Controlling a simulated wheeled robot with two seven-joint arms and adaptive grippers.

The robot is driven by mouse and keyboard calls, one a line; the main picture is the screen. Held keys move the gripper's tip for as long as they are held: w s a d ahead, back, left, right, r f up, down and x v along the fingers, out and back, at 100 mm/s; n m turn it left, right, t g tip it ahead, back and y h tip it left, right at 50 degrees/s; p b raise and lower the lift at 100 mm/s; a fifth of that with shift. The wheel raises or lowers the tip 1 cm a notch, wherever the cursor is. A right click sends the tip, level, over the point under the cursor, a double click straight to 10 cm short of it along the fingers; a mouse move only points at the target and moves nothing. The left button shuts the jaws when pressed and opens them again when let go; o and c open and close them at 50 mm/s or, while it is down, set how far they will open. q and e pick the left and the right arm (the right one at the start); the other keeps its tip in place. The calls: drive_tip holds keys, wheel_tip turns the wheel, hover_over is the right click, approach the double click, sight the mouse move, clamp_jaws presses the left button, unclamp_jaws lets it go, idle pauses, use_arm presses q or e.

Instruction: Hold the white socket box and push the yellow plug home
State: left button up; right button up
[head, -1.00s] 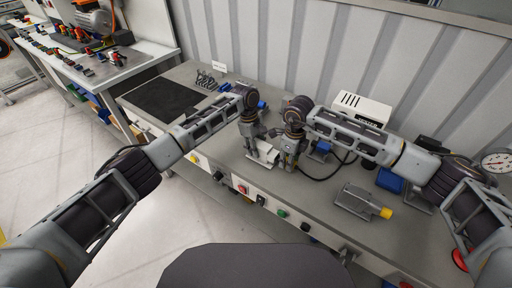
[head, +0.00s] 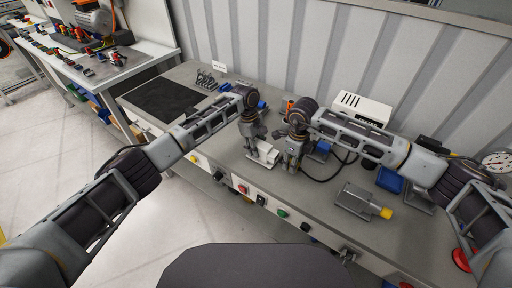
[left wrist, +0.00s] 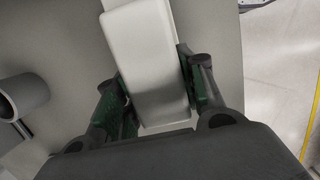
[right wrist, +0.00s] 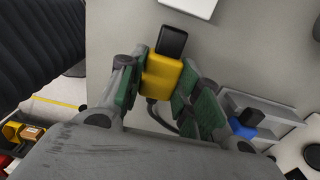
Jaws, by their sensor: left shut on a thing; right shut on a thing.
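The white socket box (head: 268,151) stands on the bench between my two grippers. My left gripper (head: 251,150) is shut on it; in the left wrist view the pads press both sides of the box (left wrist: 147,48). My right gripper (head: 290,163) is just right of the box, low over the bench. In the right wrist view it is shut on the yellow plug (right wrist: 162,78), whose black nose (right wrist: 171,42) points at a white edge, likely the box (right wrist: 192,6). A grey gap shows between nose and white edge. The plug is hidden in the head view.
A dark cable (head: 325,178) runs over the bench right of my right gripper. A grey metal block with a yellow end (head: 362,200), a blue bin (head: 390,180) and a white tester (head: 362,107) stand further right. A black mat (head: 160,97) lies at left.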

use_arm(q)
drive_tip(key=o, duration=1.2)
drive_tip(key=shift+r, duration=0.15)
drive_tip(key=r, duration=0.3)
drive_tip(key=w+a+r, duration=0.1)
drive_tip(key=r, duration=0.3)
drive_tip(key=a+r, duration=0.1)
drive_tip(key=r, duration=0.3)
drive_tip(key=shift+w+r, duration=0.15)
drive_tip(key=shift+r, duration=0.05)
